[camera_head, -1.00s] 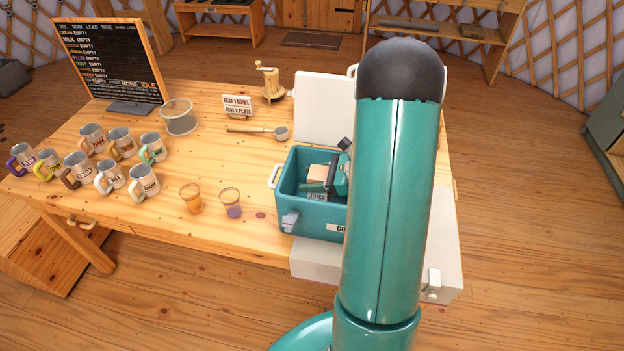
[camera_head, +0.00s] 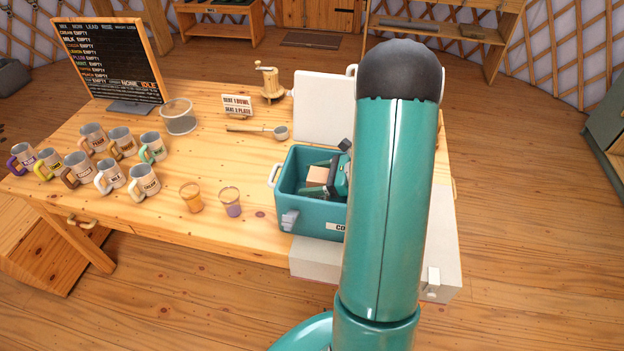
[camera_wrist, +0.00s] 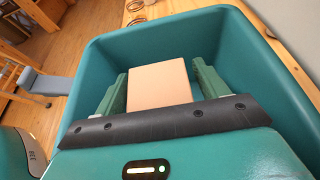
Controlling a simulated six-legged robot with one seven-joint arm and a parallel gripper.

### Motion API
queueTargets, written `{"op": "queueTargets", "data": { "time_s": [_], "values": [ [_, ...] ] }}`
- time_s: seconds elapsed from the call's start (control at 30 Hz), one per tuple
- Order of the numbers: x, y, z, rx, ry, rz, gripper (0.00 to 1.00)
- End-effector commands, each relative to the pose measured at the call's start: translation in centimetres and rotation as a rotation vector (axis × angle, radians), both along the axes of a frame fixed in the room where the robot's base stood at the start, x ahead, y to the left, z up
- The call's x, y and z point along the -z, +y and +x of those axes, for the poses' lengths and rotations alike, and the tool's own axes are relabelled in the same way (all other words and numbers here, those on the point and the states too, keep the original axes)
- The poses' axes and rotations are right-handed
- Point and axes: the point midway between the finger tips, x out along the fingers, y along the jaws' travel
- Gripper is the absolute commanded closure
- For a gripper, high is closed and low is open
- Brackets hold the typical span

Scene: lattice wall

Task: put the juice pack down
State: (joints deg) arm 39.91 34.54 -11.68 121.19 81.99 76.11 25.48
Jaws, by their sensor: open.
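The juice pack (camera_wrist: 160,84) shows as a plain tan, box-shaped top in the wrist view. It is inside the teal box (camera_head: 324,222), and its tan top also shows in the head view (camera_head: 318,176). My gripper (camera_wrist: 161,79) reaches down into the box with its two green fingers on either side of the pack. The jaws are open, with a narrow gap visible beside the pack. The pack's lower part and the box floor under it are hidden.
Several labelled mugs (camera_head: 111,178) stand at the table's left. Two small glasses, orange (camera_head: 191,198) and purple (camera_head: 230,202), stand left of the box. My arm hides the box's right side.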

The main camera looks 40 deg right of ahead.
Motion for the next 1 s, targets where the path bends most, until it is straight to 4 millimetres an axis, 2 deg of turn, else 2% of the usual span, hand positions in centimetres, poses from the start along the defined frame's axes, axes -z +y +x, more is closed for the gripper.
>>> {"op": "queueTargets", "data": {
  "time_s": [0.5, 0.7, 1.0],
  "values": [
    [-3.8, -6.3, -6.9, 0.003, -0.001, -0.002, 0.27],
    [-4.4, -7.2, -8.0, 0.001, 0.0, -0.001, 0.27],
    [-4.4, -7.2, -8.0, 0.001, 0.0, -0.001, 0.27]
  ]
}}
